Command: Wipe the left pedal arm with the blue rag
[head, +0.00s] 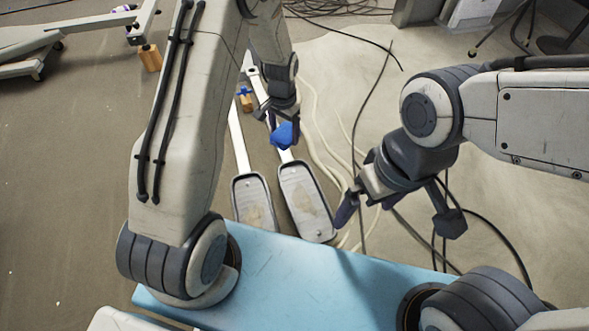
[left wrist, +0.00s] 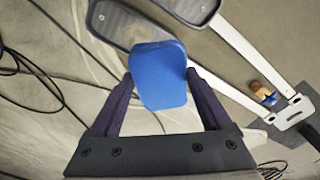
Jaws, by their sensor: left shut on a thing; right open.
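Two pale pedal arms run away from two grey footplates in the head view. The left pedal arm (head: 238,140) joins the left footplate (head: 253,203). It is the upper bar in the left wrist view (left wrist: 250,53). The right pedal arm joins the right footplate (head: 307,203). My left gripper (head: 281,121) is shut on the blue rag (head: 285,135); the rag also shows between its fingers in the left wrist view (left wrist: 160,78). The rag overlaps the right arm in the picture; contact cannot be told. My right gripper (head: 400,212) is open and empty, right of the footplates.
An orange-brown block with a blue part (head: 246,99) lies by the pedal arms. Another orange-brown block (head: 150,58) is at upper left, near a white frame. Loose cables (head: 370,110) cross the floor on the right. Open floor (head: 80,150) is at left.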

